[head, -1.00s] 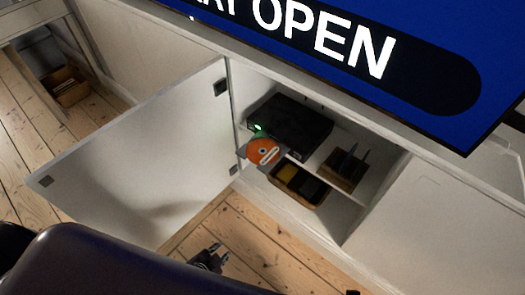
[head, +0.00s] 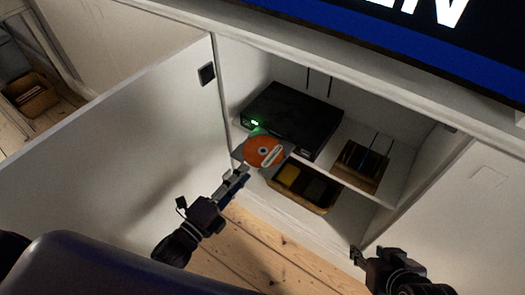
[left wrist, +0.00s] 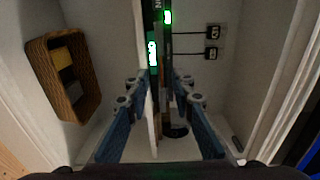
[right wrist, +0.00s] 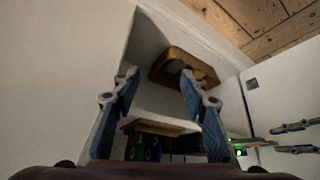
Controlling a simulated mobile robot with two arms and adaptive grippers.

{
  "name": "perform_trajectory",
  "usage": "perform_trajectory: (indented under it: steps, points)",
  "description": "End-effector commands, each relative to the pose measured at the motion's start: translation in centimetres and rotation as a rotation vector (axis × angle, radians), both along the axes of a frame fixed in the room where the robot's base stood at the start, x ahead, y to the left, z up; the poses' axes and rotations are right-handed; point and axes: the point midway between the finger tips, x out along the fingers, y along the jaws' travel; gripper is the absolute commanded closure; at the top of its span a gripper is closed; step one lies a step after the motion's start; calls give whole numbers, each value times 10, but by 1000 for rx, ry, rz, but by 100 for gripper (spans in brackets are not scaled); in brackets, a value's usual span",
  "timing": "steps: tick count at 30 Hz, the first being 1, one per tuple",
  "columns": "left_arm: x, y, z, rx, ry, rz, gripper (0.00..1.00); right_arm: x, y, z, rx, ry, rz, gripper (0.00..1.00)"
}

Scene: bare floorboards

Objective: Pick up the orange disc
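The orange disc (head: 263,151) lies flat in the pulled-out tray (head: 281,155) of a black player (head: 291,118) on the cabinet's upper shelf. My left gripper (head: 238,176) is just in front of and below the disc in the head view, apart from it. In the left wrist view its fingers (left wrist: 157,82) are open and empty, with the shelf and player edge-on ahead; the disc's face does not show there. My right gripper (head: 356,254) is lower right, away from the disc. Its fingers (right wrist: 159,74) are open and empty in the right wrist view.
The open cabinet door (head: 110,165) stands to the left. A blue screen (head: 400,50) overhangs above. Floorboards lie clear in front.

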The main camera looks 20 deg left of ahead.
Motion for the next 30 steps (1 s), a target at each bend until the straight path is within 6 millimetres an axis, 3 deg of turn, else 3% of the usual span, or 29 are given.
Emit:
perform_trajectory:
  steps: [15,24,30]
  points:
    - [56,-21,2,-2,2,2,78,52,18,31,53,-244,19,60]
    - [60,-22,2,-2,5,3,78,56,19,35,58,-266,21,60]
    - [60,-23,2,-2,5,3,98,56,19,35,57,-265,20,60]
